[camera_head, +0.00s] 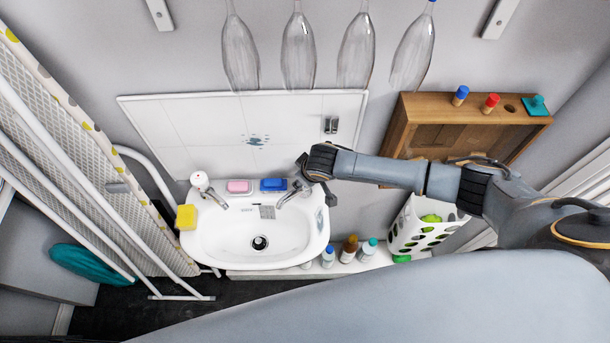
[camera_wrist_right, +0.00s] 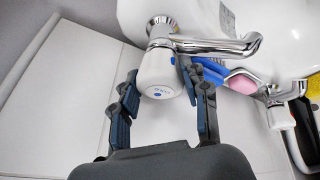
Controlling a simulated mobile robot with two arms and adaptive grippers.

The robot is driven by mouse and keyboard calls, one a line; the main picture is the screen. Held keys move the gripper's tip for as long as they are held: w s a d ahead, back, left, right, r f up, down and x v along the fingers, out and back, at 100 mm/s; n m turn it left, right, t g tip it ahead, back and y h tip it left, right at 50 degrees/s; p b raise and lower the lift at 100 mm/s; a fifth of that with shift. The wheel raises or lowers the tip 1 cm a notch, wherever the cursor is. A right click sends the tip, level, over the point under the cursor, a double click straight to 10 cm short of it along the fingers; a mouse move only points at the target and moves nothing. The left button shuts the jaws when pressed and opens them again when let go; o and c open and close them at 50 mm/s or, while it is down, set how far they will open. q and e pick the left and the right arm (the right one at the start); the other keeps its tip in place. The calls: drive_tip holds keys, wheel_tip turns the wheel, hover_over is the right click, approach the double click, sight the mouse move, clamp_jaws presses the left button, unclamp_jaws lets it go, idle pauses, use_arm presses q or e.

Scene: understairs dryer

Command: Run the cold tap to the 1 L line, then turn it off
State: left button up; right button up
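The white basin (camera_head: 221,246) hangs on the wall and looks empty, with its dark drain (camera_head: 260,243) visible. The cold tap has a chrome body and a white knob with a blue mark, seen close up in the right wrist view (camera_wrist_right: 158,76). In the head view its chrome spout (camera_head: 288,197) is at the basin's right back. My right gripper (camera_wrist_right: 158,80) has one finger on each side of this knob; whether both pads touch it is unclear. In the head view my arm hides the knob. I see no water flowing and no 1 L line. My left gripper is out of view.
Another white-knobbed tap (camera_head: 201,182) is at the basin's left back. Pink soap (camera_head: 239,187), a blue item (camera_head: 273,185) and a yellow sponge (camera_head: 186,217) sit on the rim. Several bottles (camera_head: 349,249) stand below right. A folded ironing board (camera_head: 85,150) fills the left.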

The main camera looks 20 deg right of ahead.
drive_tip(key=shift+c, duration=0.6)
drive_tip(key=shift+n, duration=0.3)
drive_tip(key=shift+n+y, duration=0.3)
drive_tip(key=shift+n, duration=0.3)
drive_tip(key=shift+d+n+g+y, duration=0.1)
drive_tip(key=shift+n+g+y, duration=0.3)
drive_tip(key=shift+n, duration=0.8)
drive_tip(key=n+y+b, duration=0.1)
drive_tip(key=n, duration=0.2)
drive_tip(key=shift+w+f+g+b, duration=0.1)
drive_tip(key=shift+f+g+b, duration=0.05)
drive_tip(key=shift+g+b, duration=0.2)
drive_tip(key=shift+n+g+y+b, duration=0.4)
drive_tip(key=shift+n+b, duration=0.55)
drive_tip(key=shift+n, duration=0.35)
drive_tip(key=shift+r, duration=0.2)
